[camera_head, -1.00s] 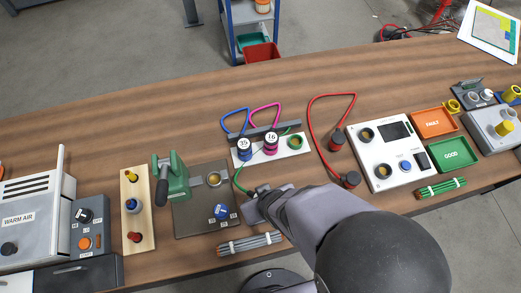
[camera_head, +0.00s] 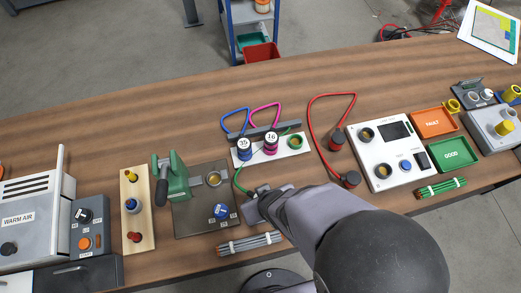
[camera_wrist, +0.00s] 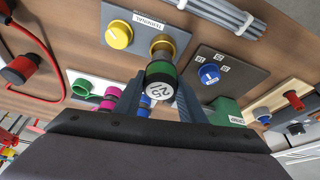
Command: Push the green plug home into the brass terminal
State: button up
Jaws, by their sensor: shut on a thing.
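The green plug (camera_wrist: 163,72) has a dark body, a green band and a white numbered end cap facing the wrist camera. My gripper (camera_wrist: 158,95) is shut on it, one finger on each side. The plug's far end overlaps the brass terminal (camera_wrist: 163,43) in the wrist view, with part of the brass rim showing beyond it. I cannot tell how deep it sits. The terminal is on a grey block (camera_wrist: 147,17) marked TERMINAL, beside a yellow knob (camera_wrist: 119,34). In the head view my arm hides the plug and most of the block (camera_head: 250,212).
A dark plate with a blue knob (camera_head: 221,211) and a green crimp press (camera_head: 175,178) stand left of the block. A cable bundle (camera_head: 250,243) lies in front. Behind is a white rack (camera_head: 283,150) with other plugs and looped wires. A green wire runs to my gripper.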

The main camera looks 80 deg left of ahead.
jog(key=shift+f+b, duration=1.5)
jog(key=shift+f, duration=0.2)
dwell(0.3)
jog(key=o, duration=1.2)
jog(key=shift+r, duration=0.1)
jog(key=p+v, duration=0.3)
jog(key=v, duration=0.4)
jog(key=shift+r+p, duration=0.15)
jog(key=shift+p, duration=0.25)
jog(key=shift+w, duration=0.1)
